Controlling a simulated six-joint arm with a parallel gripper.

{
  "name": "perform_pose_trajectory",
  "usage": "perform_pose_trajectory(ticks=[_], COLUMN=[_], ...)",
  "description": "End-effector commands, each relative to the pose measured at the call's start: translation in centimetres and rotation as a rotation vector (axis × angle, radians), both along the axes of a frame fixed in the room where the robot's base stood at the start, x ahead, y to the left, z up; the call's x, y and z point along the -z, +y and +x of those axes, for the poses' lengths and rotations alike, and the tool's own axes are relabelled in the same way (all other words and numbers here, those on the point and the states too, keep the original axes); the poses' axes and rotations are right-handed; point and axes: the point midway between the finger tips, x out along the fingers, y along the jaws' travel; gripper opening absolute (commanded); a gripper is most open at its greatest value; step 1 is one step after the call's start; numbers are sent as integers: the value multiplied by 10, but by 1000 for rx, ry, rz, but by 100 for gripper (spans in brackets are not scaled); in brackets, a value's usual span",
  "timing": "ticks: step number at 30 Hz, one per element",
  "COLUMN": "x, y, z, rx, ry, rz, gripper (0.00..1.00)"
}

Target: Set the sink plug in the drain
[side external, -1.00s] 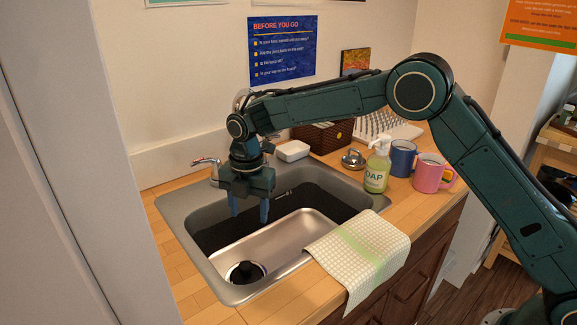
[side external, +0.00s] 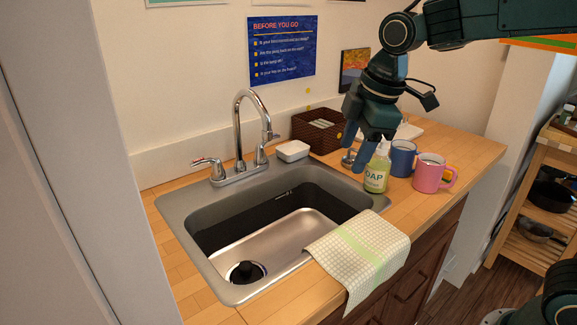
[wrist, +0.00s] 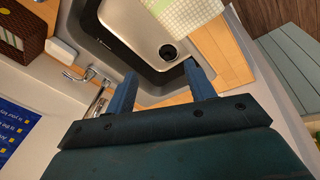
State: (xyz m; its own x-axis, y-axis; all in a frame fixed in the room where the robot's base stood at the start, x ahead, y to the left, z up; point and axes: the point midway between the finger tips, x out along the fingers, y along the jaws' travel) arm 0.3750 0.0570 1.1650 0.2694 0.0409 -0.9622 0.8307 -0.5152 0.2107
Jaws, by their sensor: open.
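The soap bottle (side external: 376,176) stands close to my gripper. A blue mug (side external: 403,160) and a pink mug (side external: 431,176) stand to its right. The faucet (side external: 238,125) rises behind the sink. A brown basket (side external: 312,132) stands behind the plug. A towel (side external: 360,250) drapes over the front edge.

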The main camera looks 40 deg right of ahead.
Motion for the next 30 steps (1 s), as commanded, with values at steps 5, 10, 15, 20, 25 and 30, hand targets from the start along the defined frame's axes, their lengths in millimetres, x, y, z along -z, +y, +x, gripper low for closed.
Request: perform_pose_trajectory(ticks=[5,10,15,20,25,30], x=[-11,-13,-9,1,13,20], y=[-18,-31,-42,-49,-55,-57], z=[-44,-84,-122,-157,-183,-195], rx=[202,390,575,745,887,959], ry=[-40,-74,-110,-140,-166,-178], rz=[58,119,185,252,313,345], gripper=[54,54,54,54,54,54])
